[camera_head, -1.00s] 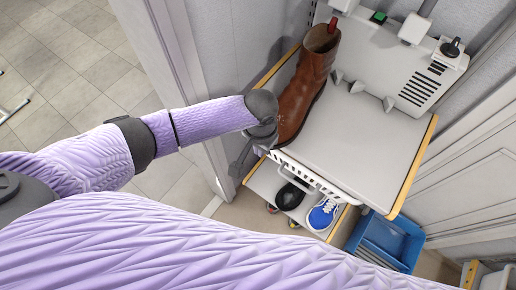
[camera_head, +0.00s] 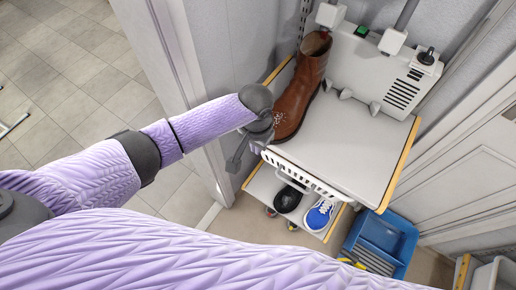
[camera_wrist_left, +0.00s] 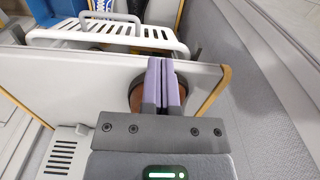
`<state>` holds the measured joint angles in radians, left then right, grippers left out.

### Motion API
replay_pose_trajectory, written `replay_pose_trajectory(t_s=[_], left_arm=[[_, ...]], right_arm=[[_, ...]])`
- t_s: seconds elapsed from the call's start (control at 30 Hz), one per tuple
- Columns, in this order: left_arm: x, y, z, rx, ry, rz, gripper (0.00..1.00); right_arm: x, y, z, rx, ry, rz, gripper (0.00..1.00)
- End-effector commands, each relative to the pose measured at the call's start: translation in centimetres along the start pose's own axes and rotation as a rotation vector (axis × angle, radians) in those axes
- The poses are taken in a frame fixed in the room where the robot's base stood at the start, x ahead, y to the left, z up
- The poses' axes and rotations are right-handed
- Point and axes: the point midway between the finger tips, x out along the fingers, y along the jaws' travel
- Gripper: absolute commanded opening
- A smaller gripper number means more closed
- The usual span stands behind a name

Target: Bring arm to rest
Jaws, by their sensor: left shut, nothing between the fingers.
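My left gripper (camera_wrist_left: 162,82) shows in the left wrist view with its two purple fingers pressed together and nothing between them. In the head view the left gripper (camera_head: 254,148) is at the front left edge of the upper shelf, close to the toe of a brown boot. The brown boot (camera_head: 304,88) stands upright on the left side of that shelf. In the left wrist view a brown piece of the boot (camera_wrist_left: 136,95) shows behind the fingers; I cannot tell whether they touch it. My right gripper is not in view.
The grey upper shelf (camera_head: 355,140) is clear right of the boot. Below it are a white rack (camera_head: 300,176), a black shoe (camera_head: 288,198) and a blue shoe (camera_head: 319,214). A blue bin (camera_head: 385,240) stands at the lower right. A door frame (camera_head: 180,70) is near my left arm.

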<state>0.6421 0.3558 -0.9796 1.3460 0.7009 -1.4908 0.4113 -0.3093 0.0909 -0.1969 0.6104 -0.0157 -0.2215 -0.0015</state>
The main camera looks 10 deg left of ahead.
Motion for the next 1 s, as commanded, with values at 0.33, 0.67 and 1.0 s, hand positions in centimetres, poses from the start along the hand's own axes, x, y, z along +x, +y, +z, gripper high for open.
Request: replay_pose_trajectory(t_s=[0.33,0.67,1.0], left_arm=[[-4.7,0.0,0.0,0.0,0.0,0.0,0.0],[15.0,-1.1,5.1,-0.177,0.111,0.072,0.0],[32.8,1.1,29.4,-0.141,0.058,-0.023,0.0]], right_arm=[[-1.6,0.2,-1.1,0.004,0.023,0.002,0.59],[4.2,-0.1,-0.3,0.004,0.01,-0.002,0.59],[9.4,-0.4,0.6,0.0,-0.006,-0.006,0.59]])
